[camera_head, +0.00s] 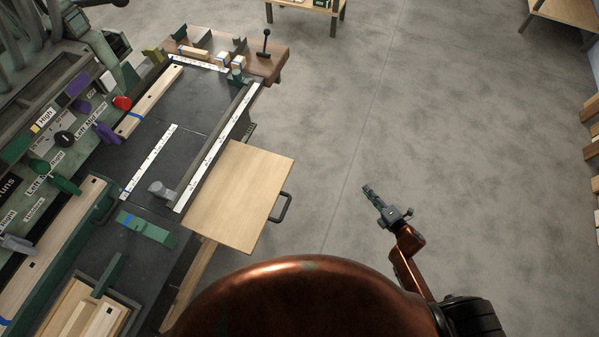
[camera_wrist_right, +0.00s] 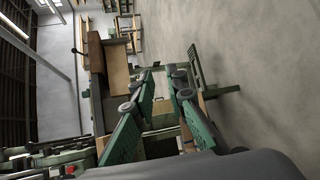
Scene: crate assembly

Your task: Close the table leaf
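The table leaf (camera_head: 238,195) is a light wood panel that sticks out flat from the right side of the dark workbench. A dark bar handle (camera_head: 282,207) is fixed to its outer edge. My right gripper (camera_head: 369,190) is over open floor to the right of the handle, clearly apart from it. In the right wrist view its two green fingers (camera_wrist_right: 163,78) are spread, with nothing held between them. My left gripper is not in view.
The dark workbench (camera_head: 185,100) carries white rulers, wood pieces and a lever. Left of it is a panel with labelled coloured knobs (camera_head: 104,133). A wooden table (camera_head: 308,6) stands far back. The grey floor (camera_head: 440,120) right of the leaf is clear.

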